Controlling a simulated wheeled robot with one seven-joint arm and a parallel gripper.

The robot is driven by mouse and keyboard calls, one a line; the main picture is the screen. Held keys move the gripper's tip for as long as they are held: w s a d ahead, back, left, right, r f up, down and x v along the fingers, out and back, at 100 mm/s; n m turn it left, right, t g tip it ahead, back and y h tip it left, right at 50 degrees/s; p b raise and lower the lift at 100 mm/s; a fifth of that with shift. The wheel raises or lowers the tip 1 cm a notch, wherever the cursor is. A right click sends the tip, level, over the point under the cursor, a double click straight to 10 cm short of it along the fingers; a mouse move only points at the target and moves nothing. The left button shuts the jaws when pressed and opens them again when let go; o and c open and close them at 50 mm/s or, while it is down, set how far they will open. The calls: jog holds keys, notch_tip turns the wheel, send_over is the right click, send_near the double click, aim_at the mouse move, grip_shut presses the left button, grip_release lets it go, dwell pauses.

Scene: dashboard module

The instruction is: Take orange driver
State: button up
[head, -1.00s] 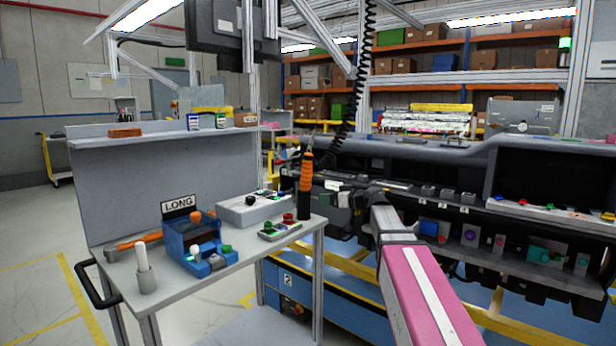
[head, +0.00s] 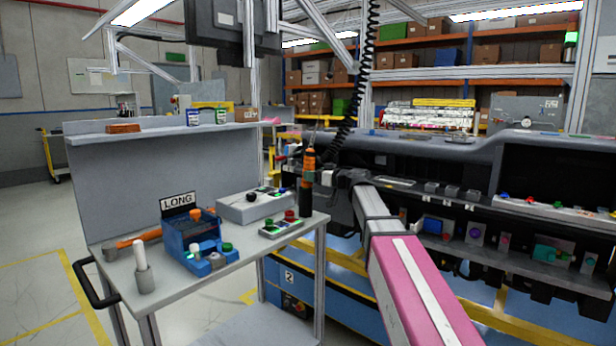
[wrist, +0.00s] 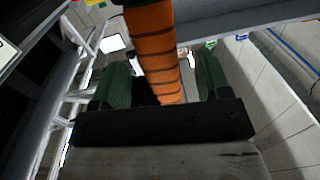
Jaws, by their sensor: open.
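The orange driver (head: 309,163) hangs upright from a black coiled cord, with an orange upper body and a black lower part, in front of the right end of the grey cart. My gripper (head: 326,178) is just right of it in the head view, level with its middle. In the wrist view the driver's ribbed orange body (wrist: 153,45) shows between the two green fingers of my gripper (wrist: 164,78). The fingers are apart, with a gap on each side of the driver. How deep it sits between them is hard to tell.
The grey cart (head: 180,290) carries a blue fixture (head: 190,235) with a LONG sign, a grey box (head: 250,208) and a small button panel (head: 283,228). The dark dashboard module (head: 430,155) stretches along the right. The coiled cord (head: 350,110) rises above the driver.

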jog(key=x, duration=0.3)
jog(key=shift+w, duration=0.1)
grip_shut()
